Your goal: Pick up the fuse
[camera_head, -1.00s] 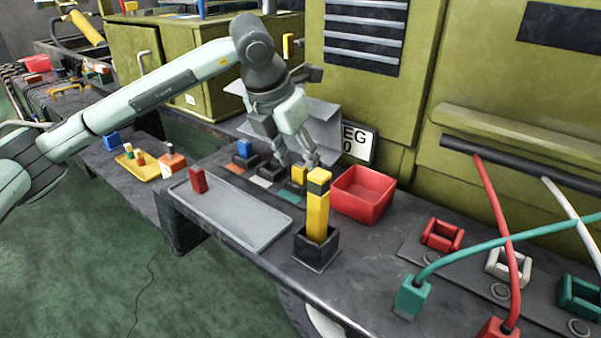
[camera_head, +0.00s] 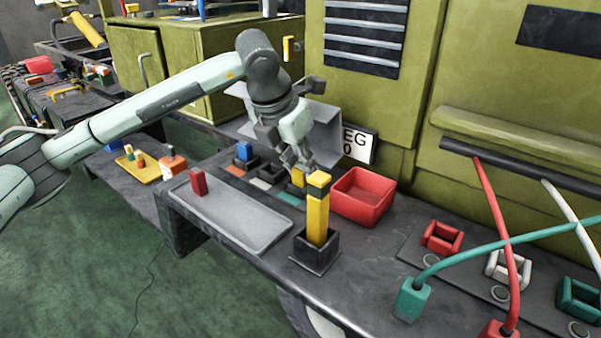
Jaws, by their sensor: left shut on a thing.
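A yellow fuse (camera_head: 298,178) stands in a dark socket in the row at the back of the bench, partly hidden by a taller yellow bar in front. My left gripper (camera_head: 299,163) points down over it, with its fingers shut on the fuse's upper part. I cannot tell whether the fuse is still seated in its socket. A blue fuse (camera_head: 244,151) sits in another socket to the left. A red fuse (camera_head: 198,181) stands on the grey tray (camera_head: 262,228). My right gripper is not in view.
The tall yellow bar (camera_head: 317,215) stands upright in a black holder (camera_head: 330,252) just in front. A red bin (camera_head: 363,197) is close on the right. A green cabinet (camera_head: 380,100) rises behind. Red, white and teal cables (camera_head: 497,215) cross the right side.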

